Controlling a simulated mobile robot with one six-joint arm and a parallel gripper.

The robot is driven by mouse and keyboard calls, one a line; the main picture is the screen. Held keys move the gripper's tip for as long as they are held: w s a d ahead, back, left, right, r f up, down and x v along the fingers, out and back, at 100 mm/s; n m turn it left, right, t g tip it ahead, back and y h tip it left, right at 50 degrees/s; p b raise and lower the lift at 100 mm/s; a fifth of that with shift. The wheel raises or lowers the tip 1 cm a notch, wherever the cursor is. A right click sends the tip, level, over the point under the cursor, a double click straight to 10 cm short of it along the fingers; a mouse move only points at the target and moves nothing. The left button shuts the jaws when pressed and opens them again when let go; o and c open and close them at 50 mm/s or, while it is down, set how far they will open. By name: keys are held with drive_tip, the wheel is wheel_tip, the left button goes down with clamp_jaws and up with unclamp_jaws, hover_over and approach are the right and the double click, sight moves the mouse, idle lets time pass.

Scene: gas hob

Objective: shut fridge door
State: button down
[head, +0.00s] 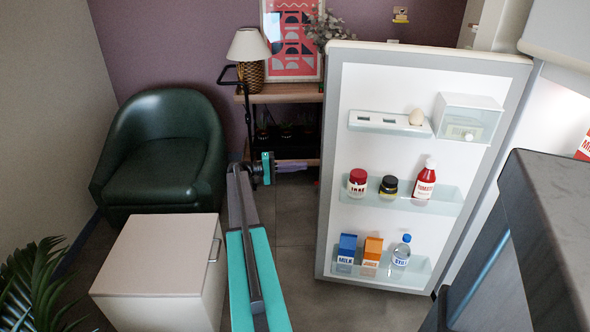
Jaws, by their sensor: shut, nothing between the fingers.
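The fridge door (338,180) stands wide open at the right, its inner side facing me. Its shelves hold an egg, jars, a red bottle, cartons and a water bottle. Part of the lit fridge interior (557,110) shows at the right edge. My arm reaches forward from the bottom middle, to the left of the door. My gripper (312,166) is at the arm's far end, small in the picture, near the door's left edge. It is shut and empty. I cannot tell whether it touches the door.
A white cabinet (160,262) stands at the lower left, with a green armchair (160,150) behind it. A wooden shelf (285,94) with a lamp (249,60) is at the back wall. A dark counter (555,225) is at the right. Grey floor is free below the door.

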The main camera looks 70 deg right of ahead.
drive_tip(key=s, duration=0.6)
drive_tip(key=shift+s+a+b, duration=0.25)
drive_tip(key=shift+s+b, duration=0.1)
drive_tip(key=shift+s, duration=0.05)
idle(0.3)
